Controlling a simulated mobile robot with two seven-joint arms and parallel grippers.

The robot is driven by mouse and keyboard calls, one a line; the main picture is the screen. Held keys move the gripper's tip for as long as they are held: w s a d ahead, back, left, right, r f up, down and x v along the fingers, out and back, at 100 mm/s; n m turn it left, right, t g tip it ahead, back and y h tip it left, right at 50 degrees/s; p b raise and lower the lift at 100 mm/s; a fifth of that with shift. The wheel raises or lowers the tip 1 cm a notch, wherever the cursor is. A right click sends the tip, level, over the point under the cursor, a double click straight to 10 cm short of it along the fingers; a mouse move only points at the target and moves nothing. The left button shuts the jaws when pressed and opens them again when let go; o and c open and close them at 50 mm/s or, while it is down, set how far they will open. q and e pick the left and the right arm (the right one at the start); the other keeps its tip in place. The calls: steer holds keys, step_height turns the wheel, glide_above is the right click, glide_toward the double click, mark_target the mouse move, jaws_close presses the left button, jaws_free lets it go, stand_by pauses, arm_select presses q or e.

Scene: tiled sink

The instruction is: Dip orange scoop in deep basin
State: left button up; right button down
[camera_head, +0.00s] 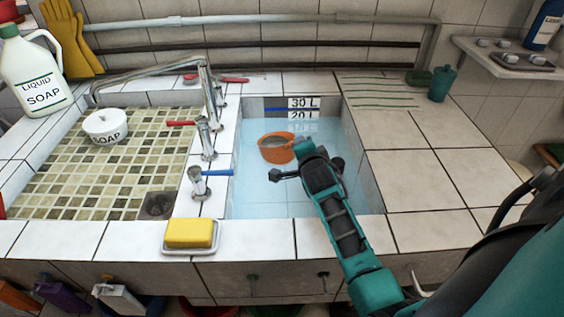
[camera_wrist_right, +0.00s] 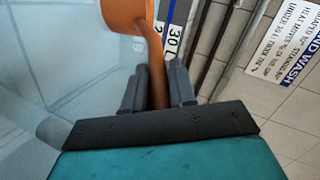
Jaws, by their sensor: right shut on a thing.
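The orange scoop (camera_head: 276,148) is over the water of the deep basin (camera_head: 370,170) in the head view, with its bowl to the left of my right gripper (camera_head: 305,160). I cannot tell whether the bowl touches the water. In the right wrist view, the scoop's orange handle (camera_wrist_right: 157,80) runs between the fingers of my right gripper (camera_wrist_right: 158,88), which is shut on it. The scoop's bowl (camera_wrist_right: 122,14) is cut off at the top of that view. The basin holds clear blue water, with 30 L and 20 L marks on its back wall. My left gripper is not in view.
Taps (camera_head: 205,138) with red and blue levers stand left of the basin. A yellow sponge (camera_head: 190,233) lies on a dish at the front edge. A shallow mosaic basin with a soap tub (camera_head: 106,127) is at left.

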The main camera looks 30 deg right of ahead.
step_height(320, 180, up, 2)
steer(key=shift+r+p, duration=0.1)
steer(key=shift+p, duration=0.35)
steer(key=shift+r+p, duration=0.65)
steer(key=shift+r, duration=1.5)
step_height(320, 180, up, 12)
steer(key=shift+r, duration=0.25)
